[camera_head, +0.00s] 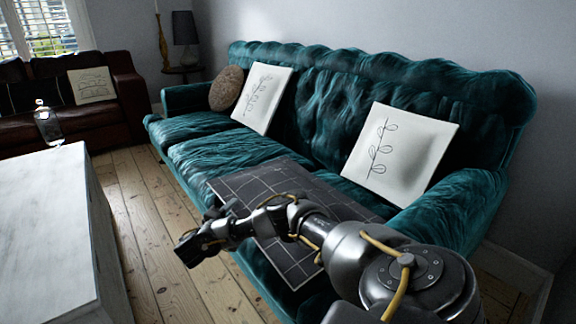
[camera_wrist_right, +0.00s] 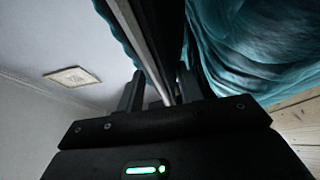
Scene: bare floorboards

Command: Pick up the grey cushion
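A flat, dark grey square with pale grid lines (camera_head: 270,185), which looks like the grey cushion, lies at the front of the teal sofa's seat, partly hidden by my right arm. My right gripper (camera_head: 212,212) is at its left edge. In the right wrist view, a dark slab with a paler edge (camera_wrist_right: 147,50) runs down between the two fingers of my right gripper (camera_wrist_right: 160,88). The fingers are apart with the slab between them; whether they press on it I cannot tell. My left gripper is not in view.
The teal sofa (camera_head: 215,153) also holds two white leaf-patterned cushions (camera_head: 263,98) (camera_head: 400,150) and a round brownish cushion (camera_head: 226,88). A white table (camera_head: 45,230) with a glass bottle (camera_head: 48,125) stands at left. Bare floorboards (camera_head: 150,215) lie between.

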